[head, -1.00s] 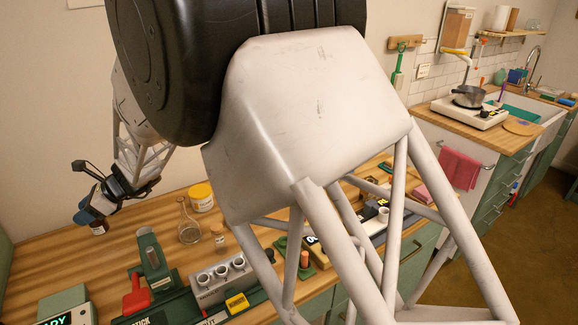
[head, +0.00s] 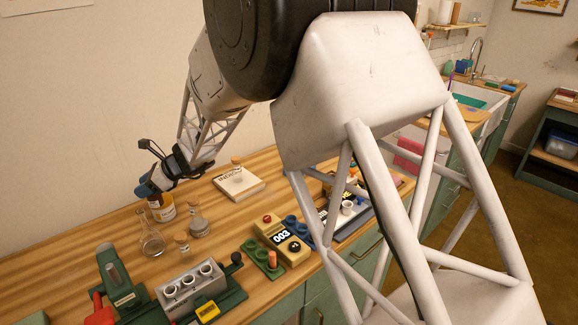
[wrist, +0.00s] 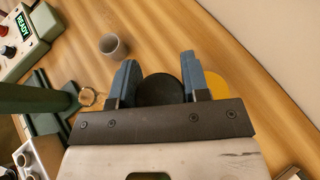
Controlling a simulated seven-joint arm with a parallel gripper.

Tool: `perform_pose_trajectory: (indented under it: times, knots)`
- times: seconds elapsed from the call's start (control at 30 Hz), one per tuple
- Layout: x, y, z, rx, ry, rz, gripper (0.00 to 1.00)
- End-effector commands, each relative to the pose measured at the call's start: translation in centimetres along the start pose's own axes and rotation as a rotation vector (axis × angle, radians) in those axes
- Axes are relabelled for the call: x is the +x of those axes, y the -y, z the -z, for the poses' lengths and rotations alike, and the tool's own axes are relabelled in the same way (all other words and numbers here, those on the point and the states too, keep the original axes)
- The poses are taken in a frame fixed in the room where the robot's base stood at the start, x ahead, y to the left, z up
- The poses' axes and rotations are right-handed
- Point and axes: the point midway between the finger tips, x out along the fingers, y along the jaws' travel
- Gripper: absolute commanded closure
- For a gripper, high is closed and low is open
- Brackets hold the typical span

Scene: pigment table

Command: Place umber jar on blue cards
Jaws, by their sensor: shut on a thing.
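My gripper (head: 147,188) is at the left of the head view, over the wooden table and close to the yellow-labelled tub (head: 167,211). In the wrist view my gripper (wrist: 158,84) has its two blue fingers on either side of a jar with a dark round lid (wrist: 160,90), shut on it. Its label does not show there; I take it for the umber jar. In the head view this jar is mostly hidden by the gripper and hard to make out. I cannot pick out the blue cards in either view.
A white book (head: 239,182) lies behind to the right. A green press (head: 118,288) and a grey block with holes (head: 190,290) are in front. Bare wood (head: 75,240) is at left.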

Motion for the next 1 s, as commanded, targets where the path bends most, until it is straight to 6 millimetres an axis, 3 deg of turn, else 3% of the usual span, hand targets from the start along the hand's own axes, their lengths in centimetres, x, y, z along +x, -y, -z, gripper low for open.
perform_pose_trajectory:
  times: [0.4, 1.0]
  knots:
    - [-9.8, 5.0, 5.5, 0.067, 0.001, 0.124, 0.84]
    - [-24.3, 9.1, 13.8, 0.163, 0.002, 0.301, 0.84]
